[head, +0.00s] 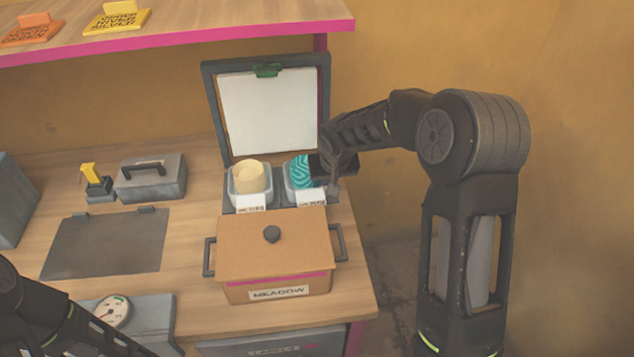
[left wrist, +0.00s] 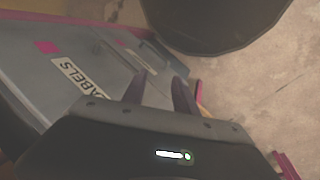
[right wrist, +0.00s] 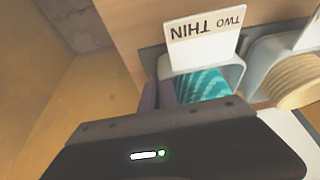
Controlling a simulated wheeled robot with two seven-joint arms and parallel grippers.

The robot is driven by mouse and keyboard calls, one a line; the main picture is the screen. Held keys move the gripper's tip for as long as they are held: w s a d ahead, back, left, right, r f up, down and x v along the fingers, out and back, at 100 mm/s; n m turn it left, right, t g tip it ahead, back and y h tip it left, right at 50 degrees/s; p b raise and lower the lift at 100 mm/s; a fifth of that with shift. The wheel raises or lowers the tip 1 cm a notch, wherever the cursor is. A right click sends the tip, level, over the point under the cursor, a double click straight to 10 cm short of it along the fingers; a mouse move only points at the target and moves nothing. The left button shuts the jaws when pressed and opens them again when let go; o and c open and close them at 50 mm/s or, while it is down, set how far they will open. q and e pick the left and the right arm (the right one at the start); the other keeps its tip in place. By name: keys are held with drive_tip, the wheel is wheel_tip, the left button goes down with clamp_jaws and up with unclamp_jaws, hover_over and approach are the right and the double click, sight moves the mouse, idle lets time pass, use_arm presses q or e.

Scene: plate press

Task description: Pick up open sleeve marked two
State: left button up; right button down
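The teal striped sleeve (head: 299,172) stands in the right-hand grey holder, behind the box marked MEADOW. In the right wrist view the striped sleeve (right wrist: 203,86) sits behind a card reading TWO THIN (right wrist: 207,38). My right gripper (head: 322,170) is at the sleeve's right side, very close to it. In the right wrist view one dark finger shows at the holder's left edge; the other finger is hidden, so its grip is unclear.
A cream sleeve (head: 251,177) stands in the left-hand holder. The lidded MEADOW box (head: 275,250) is in front, and an upright board with white paper (head: 268,110) is behind. A grey toolbox (head: 150,180) and dark flat plate (head: 107,245) lie left. A shelf (head: 200,27) overhangs above.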

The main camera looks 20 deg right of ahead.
wheel_tip(320, 180, up, 10)
drive_tip(key=shift+r+b, duration=0.1)
drive_tip(key=shift+b, duration=0.7)
drive_tip(key=shift+a, duration=0.15)
